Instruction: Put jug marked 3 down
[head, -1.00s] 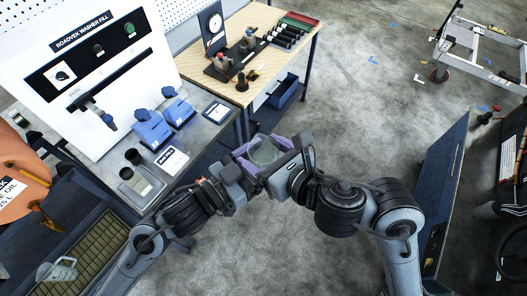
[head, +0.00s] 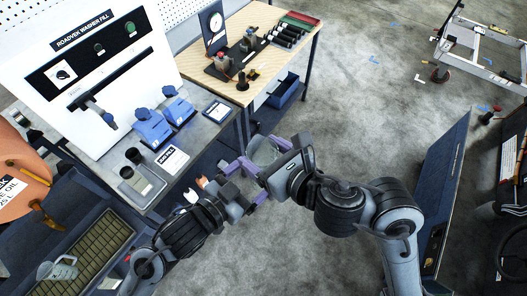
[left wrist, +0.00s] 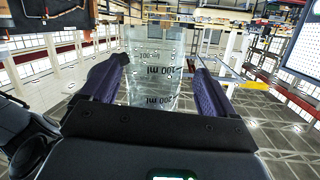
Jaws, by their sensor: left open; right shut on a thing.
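A clear jug (head: 264,151) is held in the air by my right gripper (head: 268,160), which is shut on it. The floor shows beneath it. My left gripper (head: 246,180) is open just left of and below the jug, its purple fingers spread. In the left wrist view the jug (left wrist: 155,70) shows between and beyond the open left fingers (left wrist: 160,85), with ml marks on its wall. Whether the left fingers touch it I cannot tell. No number 3 is readable. A second clear jug (head: 58,268) stands on the slatted mat (head: 95,245) at lower left.
A wooden table (head: 265,75) with tools stands behind. Open floor (head: 360,110) lies to the right.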

